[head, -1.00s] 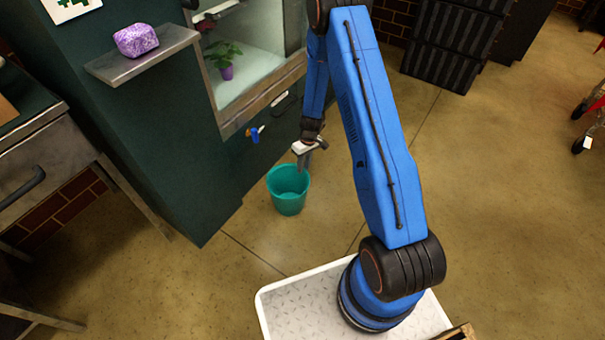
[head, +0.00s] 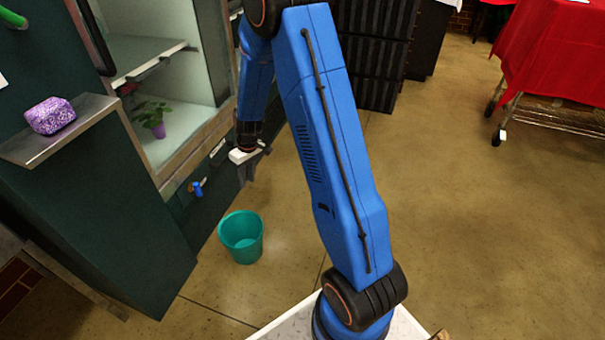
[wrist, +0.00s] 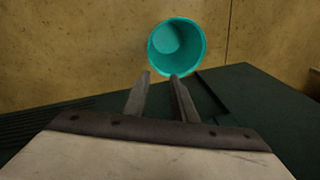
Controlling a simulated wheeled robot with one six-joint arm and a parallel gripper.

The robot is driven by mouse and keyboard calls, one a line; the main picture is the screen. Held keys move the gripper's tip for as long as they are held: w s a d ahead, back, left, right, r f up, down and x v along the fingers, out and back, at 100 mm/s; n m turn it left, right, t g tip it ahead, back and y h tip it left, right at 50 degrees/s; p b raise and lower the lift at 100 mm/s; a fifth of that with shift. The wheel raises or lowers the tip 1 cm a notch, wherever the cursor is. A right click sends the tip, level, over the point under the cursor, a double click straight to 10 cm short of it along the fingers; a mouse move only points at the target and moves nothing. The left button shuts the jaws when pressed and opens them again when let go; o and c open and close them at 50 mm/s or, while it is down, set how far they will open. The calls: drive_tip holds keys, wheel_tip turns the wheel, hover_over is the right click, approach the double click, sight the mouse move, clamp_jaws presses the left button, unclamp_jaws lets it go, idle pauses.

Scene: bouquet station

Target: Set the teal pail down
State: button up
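The teal pail (head: 242,240) stands upright and looks empty, on the floor beside the dark green cabinet. My gripper (head: 247,172) is above and behind the pail in the head view, clear of its rim. In the wrist view the pail (wrist: 178,47) lies just beyond the fingertips, with its open mouth towards the camera. My gripper's two fingers (wrist: 160,78) are apart there, with nothing between them.
The dark green cabinet (head: 100,215) is close on the left, with a blue-handled tap (head: 197,188), a shelf (head: 85,125) bearing a purple block (head: 50,115), and a potted plant (head: 155,118) inside. Black crates (head: 375,50) and a red-covered table (head: 555,50) stand farther back. The right floor is clear.

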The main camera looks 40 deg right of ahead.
drive_tip(key=s+r+t, duration=0.1)
drive_tip(key=s+r, duration=0.4)
drive_tip(key=r, duration=0.3)
drive_tip(key=s+a+r+m, duration=0.1)
drive_tip(key=s+r, duration=0.4)
drive_tip(key=r, duration=0.3)
drive_tip(key=s+r+t, duration=0.1)
drive_tip(key=s+r, duration=0.4)
drive_tip(key=r, duration=0.3)
drive_tip(key=s+r+m+t, duration=0.1)
drive_tip(key=s+r, duration=0.3)
drive_tip(key=s, duration=0.7)
drive_tip(key=s+d+r+m+t+h, duration=0.1)
drive_tip(key=s+r, duration=0.3)
drive_tip(key=s, duration=0.6)
drive_tip(key=shift+s+d+r+m+h, duration=0.2)
drive_tip(key=shift+s+m+h, duration=0.1)
drive_tip(key=shift+s, duration=0.1)
